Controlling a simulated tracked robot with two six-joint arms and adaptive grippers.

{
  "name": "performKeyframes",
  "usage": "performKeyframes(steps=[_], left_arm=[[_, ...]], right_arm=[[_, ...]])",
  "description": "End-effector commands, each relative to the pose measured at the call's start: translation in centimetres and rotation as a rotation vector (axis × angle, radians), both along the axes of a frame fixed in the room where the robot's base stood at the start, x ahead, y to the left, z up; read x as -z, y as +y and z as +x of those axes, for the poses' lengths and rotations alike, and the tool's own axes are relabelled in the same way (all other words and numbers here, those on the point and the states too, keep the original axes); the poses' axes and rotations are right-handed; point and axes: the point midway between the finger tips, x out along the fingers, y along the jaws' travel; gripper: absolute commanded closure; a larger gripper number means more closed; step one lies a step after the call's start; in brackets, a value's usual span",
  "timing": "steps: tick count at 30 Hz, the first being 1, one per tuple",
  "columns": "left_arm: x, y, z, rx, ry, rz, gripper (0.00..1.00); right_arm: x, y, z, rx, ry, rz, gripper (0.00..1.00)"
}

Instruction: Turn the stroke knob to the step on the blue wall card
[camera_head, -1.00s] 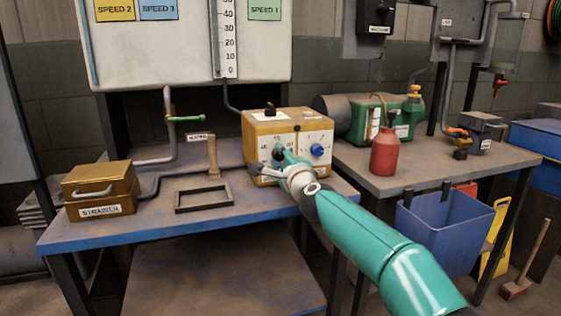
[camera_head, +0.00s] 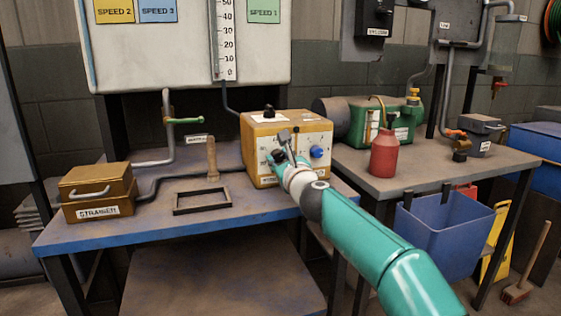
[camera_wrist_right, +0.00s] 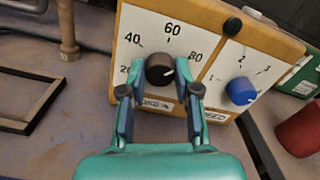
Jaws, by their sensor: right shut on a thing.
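The yellow control box (camera_head: 300,125) stands on the blue-edged bench. Its white face carries a black knob (camera_wrist_right: 160,69) with a scale marked 20, 40, 60 and 80. The label under it is partly hidden by my fingers. The knob's white mark points right, near the 80 side. My right gripper (camera_head: 284,150) is at the box front and shut on the black knob, with its fingers on both sides in the wrist view (camera_wrist_right: 160,88). The blue wall card (camera_head: 158,10) reads SPEED 3. My left gripper is out of view.
A blue knob (camera_wrist_right: 241,91) with a numbered scale sits right of the black one. A yellow card (camera_head: 114,10) and a green card (camera_head: 263,10) hang on the board. A red bottle (camera_head: 384,153) stands on the right table. A strainer box (camera_head: 97,192) sits at left.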

Motion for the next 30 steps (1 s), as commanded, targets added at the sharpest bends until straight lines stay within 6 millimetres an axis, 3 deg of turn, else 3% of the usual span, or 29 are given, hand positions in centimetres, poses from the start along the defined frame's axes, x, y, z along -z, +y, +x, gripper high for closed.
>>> performKeyframes(steps=[1,13,30], left_arm=[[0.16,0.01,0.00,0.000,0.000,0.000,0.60],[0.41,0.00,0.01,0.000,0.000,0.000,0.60],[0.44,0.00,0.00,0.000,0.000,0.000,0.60]], right_arm=[[0.92,-0.01,0.18,0.001,0.026,0.037,1.00],[0.94,0.03,0.18,0.002,0.103,0.272,1.00],[0.92,0.07,0.18,0.002,0.120,0.324,1.00]])
